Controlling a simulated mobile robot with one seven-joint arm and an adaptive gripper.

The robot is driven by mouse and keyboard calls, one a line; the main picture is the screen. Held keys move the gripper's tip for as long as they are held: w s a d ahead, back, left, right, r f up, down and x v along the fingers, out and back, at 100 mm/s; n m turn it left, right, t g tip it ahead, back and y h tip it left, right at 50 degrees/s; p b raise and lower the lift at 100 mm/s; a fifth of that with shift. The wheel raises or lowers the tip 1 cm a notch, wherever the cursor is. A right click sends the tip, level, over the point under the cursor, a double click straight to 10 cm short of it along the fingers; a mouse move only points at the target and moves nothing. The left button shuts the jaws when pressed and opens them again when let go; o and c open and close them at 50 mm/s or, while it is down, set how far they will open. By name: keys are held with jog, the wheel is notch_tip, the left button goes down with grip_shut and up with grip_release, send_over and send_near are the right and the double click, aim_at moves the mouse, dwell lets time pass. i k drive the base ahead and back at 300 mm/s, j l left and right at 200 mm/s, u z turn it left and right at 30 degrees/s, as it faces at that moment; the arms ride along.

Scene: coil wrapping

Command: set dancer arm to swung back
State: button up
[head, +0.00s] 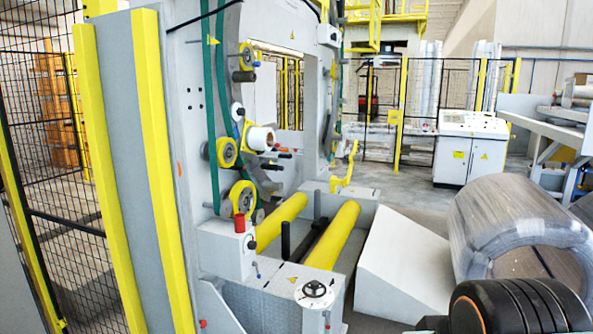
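The coil wrapping machine (180,80) stands left of centre, with a tall grey frame around an opening. Yellow pulleys (227,152), green belts (210,120) and a white film roll (261,138) sit on its inner face. Short dark and red-tipped pegs stick out beside the roll. The dancer arm is probably among these parts, but they overlap and I cannot tell its outline or its position. My arm (515,308) shows only as a black rounded link with an orange ring at the bottom right. My gripper is not in view.
Two yellow rollers (333,235) lie below the ring opening. A white sloped block (403,265) and a wrapped coil (510,215) stand at the right. A post with a red button (239,223) is in front. A control cabinet (470,147) and fences stand behind.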

aim_at(266, 166)
jog(key=i+l+z, duration=0.55)
jog(key=i, duration=0.2)
jog(key=i+l+z, duration=0.15)
jog(key=i, duration=0.4)
jog(key=i+l+z, duration=0.1)
jog(key=i, duration=0.4)
jog(key=i+u, duration=0.15)
jog(key=i, duration=0.45)
jog(key=i+l+u, duration=0.15)
jog(key=i, duration=0.4)
jog(key=i+u, duration=0.5)
jog(key=u, duration=0.15)
jog(key=i+u, duration=0.35)
jog(key=k, duration=0.1)
